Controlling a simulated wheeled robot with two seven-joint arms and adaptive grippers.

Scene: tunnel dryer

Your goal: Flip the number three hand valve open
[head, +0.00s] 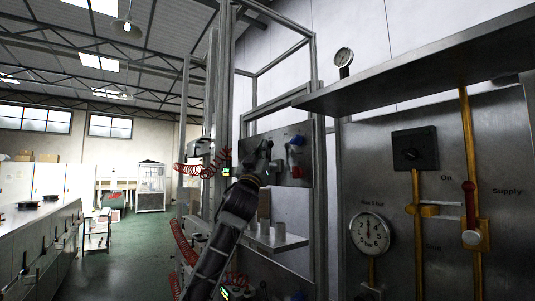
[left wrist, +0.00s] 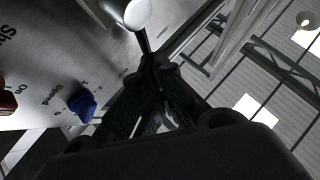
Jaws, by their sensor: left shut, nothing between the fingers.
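My left gripper (head: 264,150) is raised in front of a grey control panel (head: 262,140) at the centre of the head view. Its closed fingers (left wrist: 155,62) show dark in the left wrist view, with nothing between them. The panel carries a blue knob (head: 297,140) and a red knob (head: 296,172), just right of the gripper. The blue knob (left wrist: 82,104) and a red one (left wrist: 7,102) also show in the left wrist view, apart from the fingers. A white rounded knob (left wrist: 138,14) shows by the fingertips; contact is unclear. No number three is readable on any valve.
A metal shelf (head: 430,65) juts above. Red coiled hoses (head: 195,170) hang left of the gripper.

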